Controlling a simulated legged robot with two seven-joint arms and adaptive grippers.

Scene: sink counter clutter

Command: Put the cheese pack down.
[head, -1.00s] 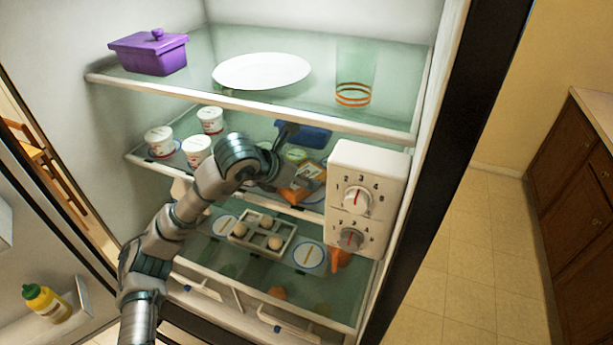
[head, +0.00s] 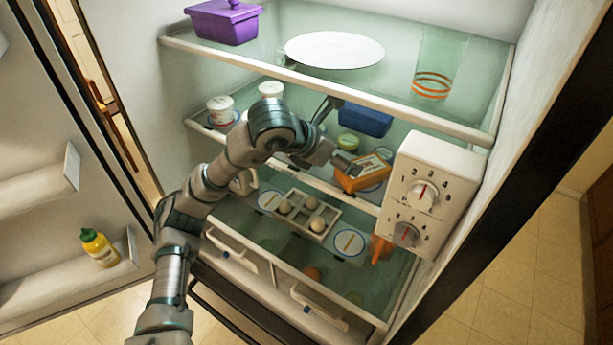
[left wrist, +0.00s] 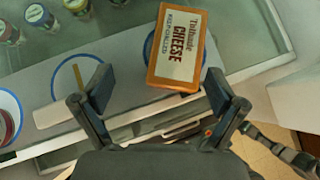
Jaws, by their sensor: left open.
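The orange and white cheese pack (head: 363,174) lies on the middle fridge shelf, left of the white dial box. In the left wrist view the cheese pack (left wrist: 178,48) shows its label and partly covers a blue-ringed round mark (left wrist: 150,47). My left gripper (head: 337,138) reaches in over the middle shelf, its fingers spread. In the left wrist view the gripper (left wrist: 160,88) is open and empty, with the pack just beyond the fingertips, nearer the right finger. I cannot tell whether a finger touches it. My right gripper is not in view.
A blue container (head: 366,118) and a green-lidded tub (head: 348,143) stand behind the pack. The dial box (head: 430,190) is close on the right. The upper shelf's front edge (head: 330,88) hangs above. An egg tray (head: 305,217) sits below.

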